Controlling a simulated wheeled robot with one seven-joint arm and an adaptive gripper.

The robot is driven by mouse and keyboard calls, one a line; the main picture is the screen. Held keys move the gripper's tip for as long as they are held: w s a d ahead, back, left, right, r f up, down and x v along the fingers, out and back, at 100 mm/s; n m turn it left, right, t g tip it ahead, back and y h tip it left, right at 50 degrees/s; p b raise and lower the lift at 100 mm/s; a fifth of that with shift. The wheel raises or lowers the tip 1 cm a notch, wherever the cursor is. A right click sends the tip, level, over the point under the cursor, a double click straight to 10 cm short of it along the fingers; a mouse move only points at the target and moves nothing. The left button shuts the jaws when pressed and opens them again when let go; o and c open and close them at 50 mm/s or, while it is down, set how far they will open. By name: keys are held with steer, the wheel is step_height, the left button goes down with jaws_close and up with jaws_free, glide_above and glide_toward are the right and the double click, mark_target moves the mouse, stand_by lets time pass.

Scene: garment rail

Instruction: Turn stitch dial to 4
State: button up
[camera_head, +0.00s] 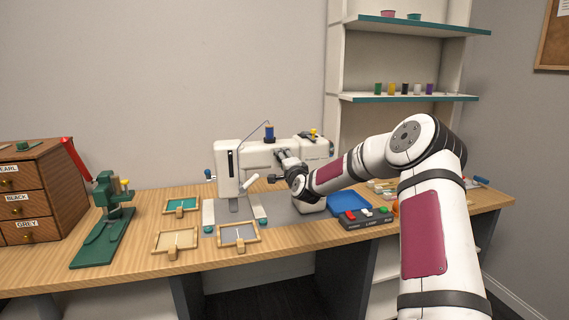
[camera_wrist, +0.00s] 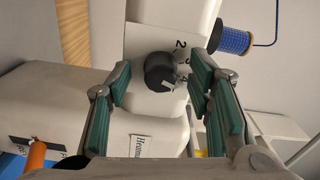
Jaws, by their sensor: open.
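The stitch dial is a dark round knob (camera_wrist: 160,73) on the white sewing machine's face in the wrist view. A pale pointer mark shows on the knob's lower part. Printed numbers stand along its right side, with a 2 at the top and a 4 lower right beside the knob. My gripper (camera_wrist: 162,92) is open, with its green-padded fingers on the left and right of the knob, apart from it. In the head view the sewing machine (camera_head: 229,160) stands on the bench, and my gripper (camera_head: 284,166) is at its front; the dial is hidden there.
A blue thread spool (camera_wrist: 234,40) is close to the right finger. A blue tray (camera_head: 348,203) and a button box (camera_head: 365,219) lie right of the machine. Wooden frames (camera_head: 175,241) lie in front, and a green press (camera_head: 105,220) stands left.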

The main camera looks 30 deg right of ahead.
steer(key=v, duration=1.2)
stand_by(0.3)
steer(key=s+a+n+g+y, duration=0.2)
steer(key=s+a+n+g, duration=0.3)
steer(key=a, duration=0.4)
steer(key=s+a+n+g+y, duration=0.2)
steer(key=s+a+n, duration=0.35)
steer(key=a, duration=0.35)
steer(key=s+a+n+g, duration=0.3)
steer(key=s, duration=1)
steer(key=s+a+r+n+g+y, duration=0.1)
steer(key=s+a+n+g, duration=0.25)
steer(key=s, duration=0.95)
steer(key=s+a+n+g, duration=0.2)
steer(key=s+a, duration=0.1)
steer(key=s, duration=1)
step_height(320, 180, up, 14)
steer(key=t+p, duration=0.2)
steer(key=p, duration=1)
steer(key=shift+w, duration=0.15)
